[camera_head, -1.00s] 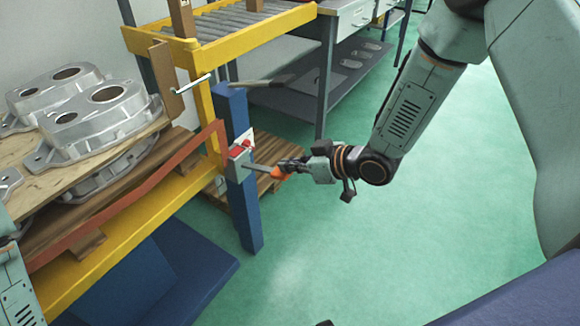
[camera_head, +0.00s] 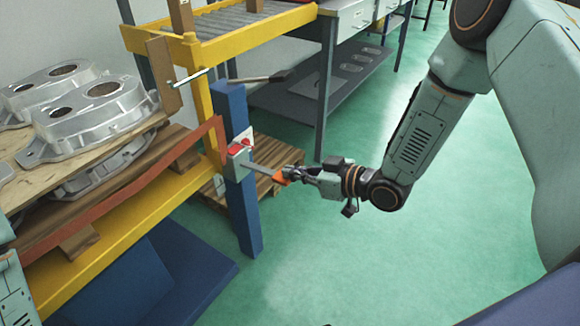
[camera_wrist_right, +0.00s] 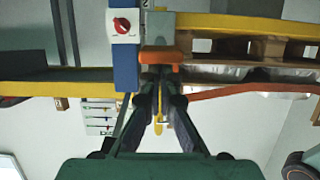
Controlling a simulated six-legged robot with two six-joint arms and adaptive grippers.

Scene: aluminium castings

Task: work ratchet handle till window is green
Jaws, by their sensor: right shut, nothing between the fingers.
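The ratchet handle is a grey bar with an orange grip (camera_head: 283,176), reaching out to the right from a grey box (camera_head: 236,165) on a blue post (camera_head: 246,215). In the right wrist view the orange grip (camera_wrist_right: 160,57) lies across, just beyond the fingertips. My right gripper (camera_head: 297,173) is shut with nothing between its fingers, close at the grip's end. In the wrist view its fingers (camera_wrist_right: 158,85) point at the grip; contact cannot be told. I cannot make out a green window. My left gripper is not in view.
A red knob on a white plate (camera_wrist_right: 122,25) sits on the post. An orange-red strip (camera_head: 125,185) runs along the rack with aluminium castings (camera_head: 90,115). A wooden pallet (camera_head: 262,160) lies behind the post. The green floor at right is free.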

